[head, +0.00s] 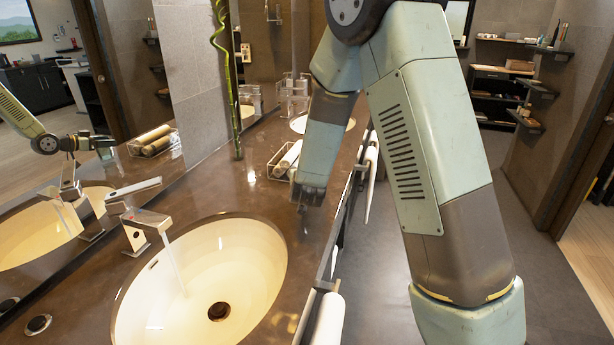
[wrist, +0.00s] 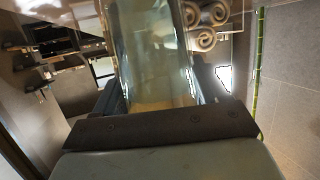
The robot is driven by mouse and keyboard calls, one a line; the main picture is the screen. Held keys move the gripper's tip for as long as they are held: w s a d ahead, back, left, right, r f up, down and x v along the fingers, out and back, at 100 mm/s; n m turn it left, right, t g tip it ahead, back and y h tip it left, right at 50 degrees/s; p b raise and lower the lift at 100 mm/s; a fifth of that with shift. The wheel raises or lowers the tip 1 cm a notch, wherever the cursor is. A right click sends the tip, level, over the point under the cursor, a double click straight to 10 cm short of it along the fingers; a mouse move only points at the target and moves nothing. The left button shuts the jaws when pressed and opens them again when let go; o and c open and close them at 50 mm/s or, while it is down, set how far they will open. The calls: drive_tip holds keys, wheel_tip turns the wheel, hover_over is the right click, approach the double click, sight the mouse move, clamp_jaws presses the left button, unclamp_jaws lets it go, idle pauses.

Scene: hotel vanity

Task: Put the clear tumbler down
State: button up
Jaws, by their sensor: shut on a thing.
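The clear tumbler (wrist: 155,60) fills the middle of the wrist view, see-through and faintly blue-green. It is between the jaws of my gripper (wrist: 155,108), which is shut on it. In the head view, my gripper (head: 307,200) is low over the brown vanity counter (head: 268,203), right of the near basin and in front of the towel tray. The tumbler cannot be made out in the head view. I cannot tell whether its base touches the counter.
The near basin (head: 250,262) lies left of my gripper, with a chrome faucet (head: 137,212) behind it. A wire tray with rolled towels (head: 287,160) and a green bamboo stalk (head: 229,80) stand farther back. Another basin (head: 325,122) lies beyond. The counter's front edge is close on the right.

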drive_tip(key=shift+f, duration=0.55)
drive_tip(key=shift+f, duration=0.1)
drive_tip(key=o, duration=1.1)
drive_tip(key=shift+o, duration=0.2)
drive_tip(key=d+v, duration=0.1)
drive_tip(key=v, duration=1.1)
wheel_tip(320, 180, up, 7)
drive_tip(key=s+d+g+y, duration=0.1)
drive_tip(key=s+g+y, duration=0.1)
drive_tip(key=s+y, duration=0.1)
drive_tip(key=s+d+r+g, duration=0.2)
drive_tip(key=s+d+r, duration=0.1)
drive_tip(key=s, duration=0.5)
drive_tip(key=s+d+r+g+h, duration=0.1)
drive_tip(key=s+d+r, duration=0.3)
drive_tip(key=s, duration=0.5)
drive_tip(key=s+d+r+g, duration=0.4)
drive_tip(key=s+d, duration=0.3)
drive_tip(key=s, duration=0.1)
drive_tip(key=shift+s+d+r+n+h, duration=0.15)
drive_tip(key=shift+s+d+n+h, duration=0.15)
drive_tip(key=shift+n+h, duration=0.1)
